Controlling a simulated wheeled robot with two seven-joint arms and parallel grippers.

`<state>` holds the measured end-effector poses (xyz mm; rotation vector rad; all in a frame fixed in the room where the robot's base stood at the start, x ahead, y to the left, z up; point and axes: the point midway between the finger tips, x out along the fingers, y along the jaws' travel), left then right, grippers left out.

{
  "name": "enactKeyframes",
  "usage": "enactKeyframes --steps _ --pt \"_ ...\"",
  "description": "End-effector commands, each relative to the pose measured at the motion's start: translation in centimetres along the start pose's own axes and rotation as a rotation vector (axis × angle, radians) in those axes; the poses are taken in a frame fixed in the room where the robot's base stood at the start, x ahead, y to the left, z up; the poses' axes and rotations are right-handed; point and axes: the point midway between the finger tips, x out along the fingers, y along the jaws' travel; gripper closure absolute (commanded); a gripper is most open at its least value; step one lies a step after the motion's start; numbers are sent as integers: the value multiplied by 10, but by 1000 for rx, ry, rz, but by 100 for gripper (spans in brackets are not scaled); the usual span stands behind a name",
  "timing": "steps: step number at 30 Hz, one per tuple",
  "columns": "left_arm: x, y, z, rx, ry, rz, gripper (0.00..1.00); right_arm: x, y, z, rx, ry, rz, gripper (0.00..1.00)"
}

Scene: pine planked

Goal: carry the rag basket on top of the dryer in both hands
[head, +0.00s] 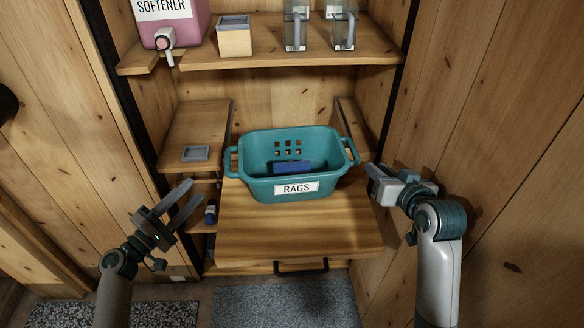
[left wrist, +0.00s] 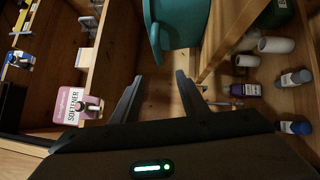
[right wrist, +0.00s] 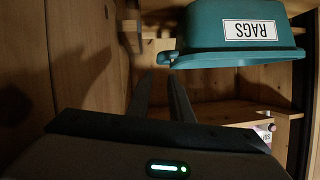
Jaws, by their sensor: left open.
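The teal rag basket (head: 256,185), labelled RAGS, stands upright on a wooden top (head: 300,236), with a blue item (head: 292,167) inside. Its looped handles are on the left (head: 230,161) and right (head: 352,152). My left gripper (head: 194,190) is open and empty, left of and below the left handle; the basket's handle end shows beyond its fingers in the left wrist view (left wrist: 158,40). My right gripper (head: 373,181) is just right of and below the right handle, apart from it; its fingers look parted and empty in the right wrist view (right wrist: 160,82). I see nothing clearly recognisable as a dryer.
An upper shelf (head: 270,54) holds the pink softener jug (head: 178,22), a wooden box (head: 234,40) and two clear containers. A grey tray (head: 195,153) lies on the left side shelf, bottles below it. A black handle (head: 301,268) sits under the wooden top. Plank walls close both sides.

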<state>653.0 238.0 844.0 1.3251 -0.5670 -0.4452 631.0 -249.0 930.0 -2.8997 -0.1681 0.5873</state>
Motion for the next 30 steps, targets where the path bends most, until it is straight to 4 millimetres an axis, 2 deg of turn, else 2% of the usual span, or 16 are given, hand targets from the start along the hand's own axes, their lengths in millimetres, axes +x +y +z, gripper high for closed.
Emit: enactKeyframes --steps 8,24,30 --pt "34 1 0 -1 -1 2 60 33 0 0 1 -1 -1 81" --pt "122 1 0 0 -1 1 60 122 0 0 0 -1 0 81" --pt "149 0 0 -1 1 0 60 149 0 0 0 -1 0 81"
